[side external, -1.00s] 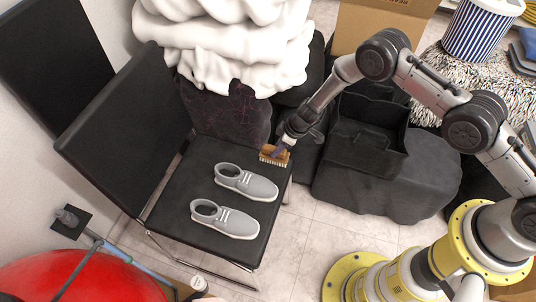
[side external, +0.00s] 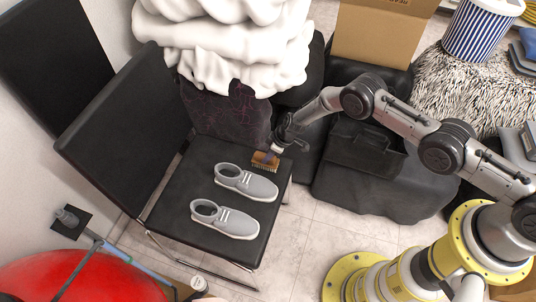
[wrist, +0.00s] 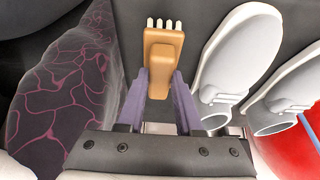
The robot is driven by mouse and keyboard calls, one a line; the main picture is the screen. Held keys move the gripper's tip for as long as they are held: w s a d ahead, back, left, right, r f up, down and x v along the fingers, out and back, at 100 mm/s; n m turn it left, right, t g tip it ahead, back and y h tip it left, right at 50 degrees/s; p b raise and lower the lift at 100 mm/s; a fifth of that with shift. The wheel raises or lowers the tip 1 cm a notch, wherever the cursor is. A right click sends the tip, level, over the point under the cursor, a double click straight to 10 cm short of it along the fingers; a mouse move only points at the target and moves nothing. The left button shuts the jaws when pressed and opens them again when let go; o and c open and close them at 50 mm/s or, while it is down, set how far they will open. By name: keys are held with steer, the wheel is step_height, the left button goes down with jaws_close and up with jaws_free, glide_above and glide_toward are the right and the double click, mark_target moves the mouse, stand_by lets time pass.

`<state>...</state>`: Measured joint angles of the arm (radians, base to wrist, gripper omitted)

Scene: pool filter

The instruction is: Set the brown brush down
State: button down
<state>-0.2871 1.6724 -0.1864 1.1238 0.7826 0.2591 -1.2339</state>
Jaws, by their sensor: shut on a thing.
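The brown brush (side external: 264,161) with pale bristles is at the back right corner of the black chair seat (side external: 180,192). My gripper (side external: 273,150) is shut on it from above. In the wrist view the brush (wrist: 162,62) sits between the two purple fingers of my gripper (wrist: 160,92), bristles showing at its far end. Whether the bristles touch the seat is hard to tell.
Two grey shoes (side external: 246,183) lie on the seat in front of the brush. A dark bag with purple veins (side external: 228,115) stands behind, under white cloth (side external: 225,45). A black open box (side external: 362,150) stands to the right.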

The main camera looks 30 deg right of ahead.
steer(key=shift+f, duration=0.1)
steer(key=c, duration=0.6)
jaws_free()
steer(key=v, duration=1.2)
